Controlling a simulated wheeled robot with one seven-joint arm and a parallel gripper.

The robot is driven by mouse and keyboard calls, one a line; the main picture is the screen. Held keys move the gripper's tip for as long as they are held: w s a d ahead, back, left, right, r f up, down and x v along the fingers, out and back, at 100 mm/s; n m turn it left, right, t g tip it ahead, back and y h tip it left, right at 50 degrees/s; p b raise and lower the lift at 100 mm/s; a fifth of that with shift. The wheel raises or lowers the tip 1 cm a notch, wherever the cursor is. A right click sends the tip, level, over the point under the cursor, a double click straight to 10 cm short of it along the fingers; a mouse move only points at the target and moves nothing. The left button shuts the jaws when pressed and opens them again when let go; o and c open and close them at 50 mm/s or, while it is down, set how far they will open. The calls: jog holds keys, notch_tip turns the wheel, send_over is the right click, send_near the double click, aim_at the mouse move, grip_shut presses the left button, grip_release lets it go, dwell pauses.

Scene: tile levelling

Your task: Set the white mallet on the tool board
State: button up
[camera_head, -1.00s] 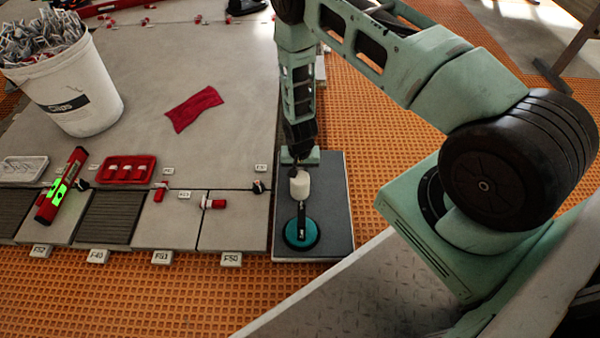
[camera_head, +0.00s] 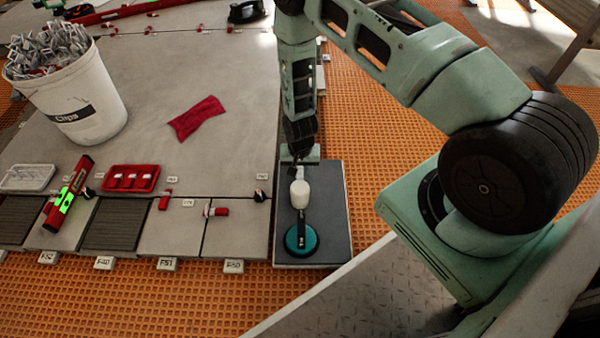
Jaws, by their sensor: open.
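The white mallet (camera_head: 300,193) shows as a pale, rounded head on the dark grey tool board (camera_head: 335,225), right of the tiled floor. Its handle cannot be made out clearly. A teal suction cup (camera_head: 293,241) with a dark handle is on the board just in front of the mallet head. My gripper (camera_head: 299,163) is open, pointing down just behind the mallet head at the far part of the board. The fingers are small and dark here, and whether they touch the mallet cannot be told.
Left of the board lie grey tiles with red clips and numbered tags. Orange matting (camera_head: 190,295) surrounds the board's front and right.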

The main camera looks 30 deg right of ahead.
jog(key=s+a+r+n+y+p, duration=0.1)
jog(key=a+r+n, duration=0.1)
jog(key=a+r, duration=0.5)
jog(key=s+a+r+n+p, duration=0.1)
jog(key=s+a+r+n, duration=0.15)
jog(key=r, duration=0.95)
jog(key=a+r+n+y+p, duration=0.1)
jog(key=a+r, duration=0.5)
jog(key=r, duration=0.3)
jog(key=s+a+r+n+h, duration=0.1)
jog(key=s+a+r+n, duration=0.1)
jog(key=s+r+n, duration=0.7)
jog(key=s+r, duration=0.8)
jog(key=s, duration=0.3)
jog(key=shift+s+a+g, duration=0.25)
jog(key=shift+a+g, duration=0.05)
jog(key=shift+a, duration=0.05)
